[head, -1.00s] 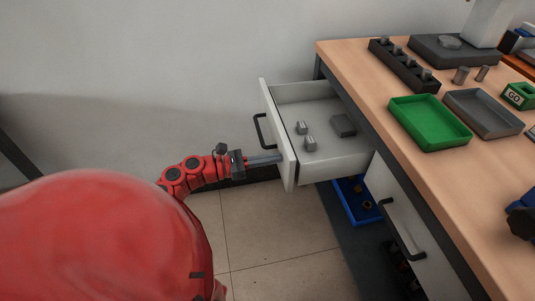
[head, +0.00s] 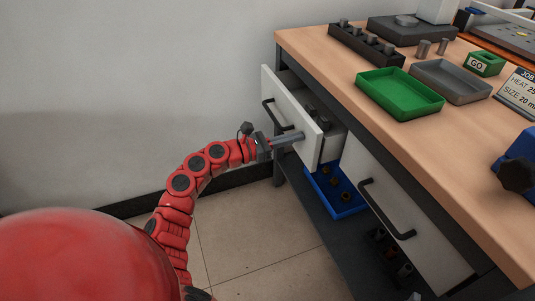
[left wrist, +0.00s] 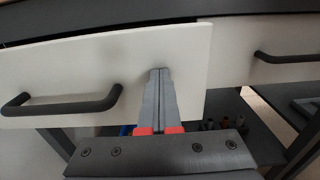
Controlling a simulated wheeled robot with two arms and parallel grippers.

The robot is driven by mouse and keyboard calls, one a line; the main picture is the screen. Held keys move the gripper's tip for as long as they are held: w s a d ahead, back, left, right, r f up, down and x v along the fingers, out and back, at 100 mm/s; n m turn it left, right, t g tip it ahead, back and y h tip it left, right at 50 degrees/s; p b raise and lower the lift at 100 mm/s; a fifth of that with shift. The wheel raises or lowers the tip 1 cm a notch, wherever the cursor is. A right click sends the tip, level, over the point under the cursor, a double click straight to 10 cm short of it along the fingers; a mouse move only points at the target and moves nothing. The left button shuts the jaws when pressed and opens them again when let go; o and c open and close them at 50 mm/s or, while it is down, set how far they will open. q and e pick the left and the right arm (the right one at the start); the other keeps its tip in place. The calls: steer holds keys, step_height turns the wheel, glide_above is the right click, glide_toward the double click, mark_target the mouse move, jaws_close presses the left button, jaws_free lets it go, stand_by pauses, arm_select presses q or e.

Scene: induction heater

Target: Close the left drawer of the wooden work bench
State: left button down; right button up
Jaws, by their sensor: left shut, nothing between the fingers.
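The left drawer (head: 297,113) of the wooden work bench (head: 322,45) is partly open, with a white front and a black bar handle (head: 277,117). Dark metal pieces show inside it. My left gripper (head: 301,136) is shut and empty, its fingertips at the drawer front, right of the handle. In the left wrist view the shut fingers (left wrist: 160,75) point at the white drawer front (left wrist: 100,65), with the handle (left wrist: 62,104) to their left. The tips appear to touch the front. My right gripper is not in view.
A second white drawer (head: 390,210) with a black handle sits to the right and looks shut. A blue bin (head: 340,208) lies on the lower shelf. Green (head: 398,94) and grey (head: 452,82) trays stand on the bench top. The floor at left is clear.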

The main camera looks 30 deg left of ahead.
arm_select(q)
steer(key=b+x, duration=0.2)
steer(key=x, duration=0.7)
steer(key=shift+b, duration=0.3)
steer(key=shift+w+d, duration=0.2)
steer(key=shift+r, duration=0.2)
steer(key=shift+r, duration=0.1)
